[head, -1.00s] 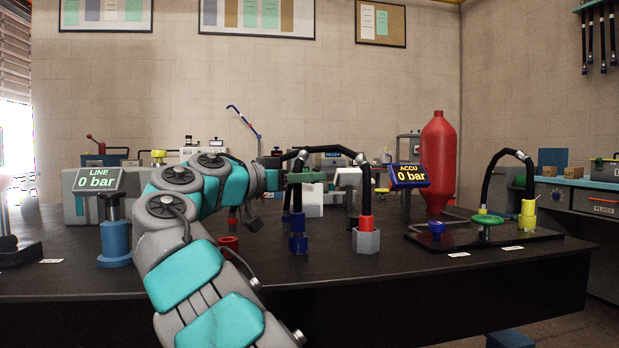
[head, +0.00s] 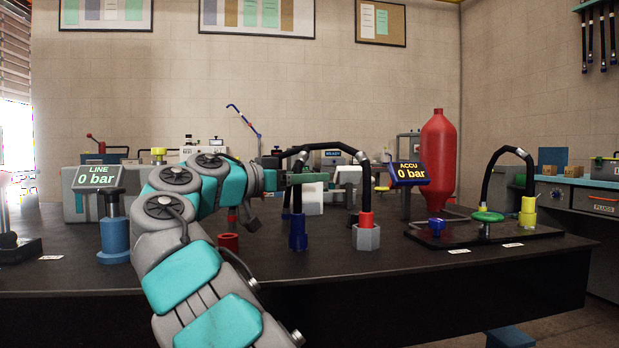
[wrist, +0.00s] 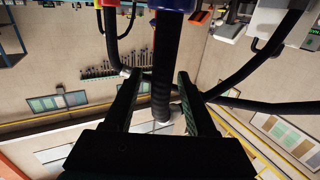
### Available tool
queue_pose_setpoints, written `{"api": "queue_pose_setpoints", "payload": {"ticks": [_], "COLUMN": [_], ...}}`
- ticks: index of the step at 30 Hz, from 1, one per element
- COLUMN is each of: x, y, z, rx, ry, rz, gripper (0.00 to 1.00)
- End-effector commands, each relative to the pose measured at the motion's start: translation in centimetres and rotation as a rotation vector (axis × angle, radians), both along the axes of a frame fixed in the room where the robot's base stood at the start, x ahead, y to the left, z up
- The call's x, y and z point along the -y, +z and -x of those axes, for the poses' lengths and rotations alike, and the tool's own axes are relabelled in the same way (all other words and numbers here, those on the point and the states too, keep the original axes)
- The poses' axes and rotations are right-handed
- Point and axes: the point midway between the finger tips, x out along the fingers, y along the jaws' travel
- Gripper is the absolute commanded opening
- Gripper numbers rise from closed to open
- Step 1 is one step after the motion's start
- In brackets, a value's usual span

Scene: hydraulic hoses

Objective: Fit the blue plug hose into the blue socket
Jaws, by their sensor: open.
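The blue plug (head: 298,222) hangs upright at the left end of a black hose (head: 326,147) and stands in line with the blue socket (head: 298,243) on the bench. No gap shows between plug and socket; how deep it sits I cannot tell. The hose's other end has a red collar (head: 366,219) in a grey hexagonal base (head: 366,238). My gripper (head: 299,178) is around the hose above the plug. In the wrist view my gripper (wrist: 160,82) is open, its fingers on either side of the hose (wrist: 162,60); the blue plug (wrist: 173,4) shows at the top edge.
A red socket (head: 229,242) and blue cylinder (head: 115,240) stand left. The ACCU display (head: 408,174) reads 0 bar, as does the LINE display (head: 98,177). Right are a red tank (head: 437,160), a green handwheel (head: 487,216) and a second hose with a yellow fitting (head: 527,212).

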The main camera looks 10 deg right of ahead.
Motion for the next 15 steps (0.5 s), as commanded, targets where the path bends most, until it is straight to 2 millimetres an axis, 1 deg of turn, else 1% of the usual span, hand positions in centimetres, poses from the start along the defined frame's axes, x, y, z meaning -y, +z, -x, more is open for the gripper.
{"api": "queue_pose_setpoints", "payload": {"ticks": [5, 12, 15], "x": [-1.7, -5.3, -6.3], "y": [0.1, 0.3, 0.2], "z": [0.7, 2.3, 2.8], "rx": [0.002, 0.003, 0.001], "ry": [0.003, 0.005, 0.003], "rz": [0.001, 0.001, 0.0], "gripper": [0.56, 0.56, 0.56]}}
